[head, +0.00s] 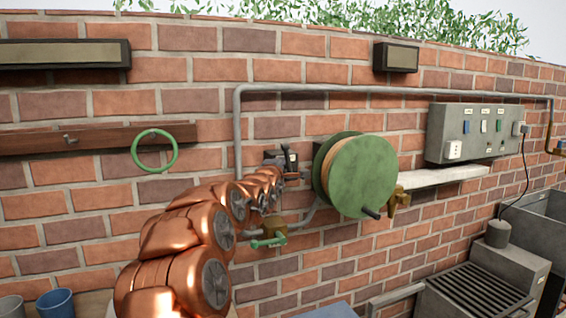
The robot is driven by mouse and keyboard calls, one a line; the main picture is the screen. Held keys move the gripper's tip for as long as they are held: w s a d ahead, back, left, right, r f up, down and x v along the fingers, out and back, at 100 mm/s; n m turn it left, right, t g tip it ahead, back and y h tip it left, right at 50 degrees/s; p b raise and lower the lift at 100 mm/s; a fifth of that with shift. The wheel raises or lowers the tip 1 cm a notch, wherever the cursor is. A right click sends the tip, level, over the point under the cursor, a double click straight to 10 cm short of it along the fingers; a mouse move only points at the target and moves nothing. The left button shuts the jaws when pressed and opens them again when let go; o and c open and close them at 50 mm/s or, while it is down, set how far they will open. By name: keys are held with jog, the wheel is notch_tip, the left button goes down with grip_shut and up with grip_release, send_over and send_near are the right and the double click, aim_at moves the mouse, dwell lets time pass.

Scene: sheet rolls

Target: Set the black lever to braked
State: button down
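The green hose reel (361,175) with a dark crank handle (370,213) is close on the right. A grey pipe (238,130) runs around above. A brass valve with a green handle (268,242) is below. A green ring (155,169) hangs left.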

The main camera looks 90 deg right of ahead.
jog(key=w+b+v, duration=0.1)
jog(key=w+v, duration=0.1)
jog(key=v, duration=1)
jog(key=shift+w+f, duration=0.15)
jog(key=shift+f, duration=0.1)
jog(key=shift+d, duration=0.15)
dwell(0.3)
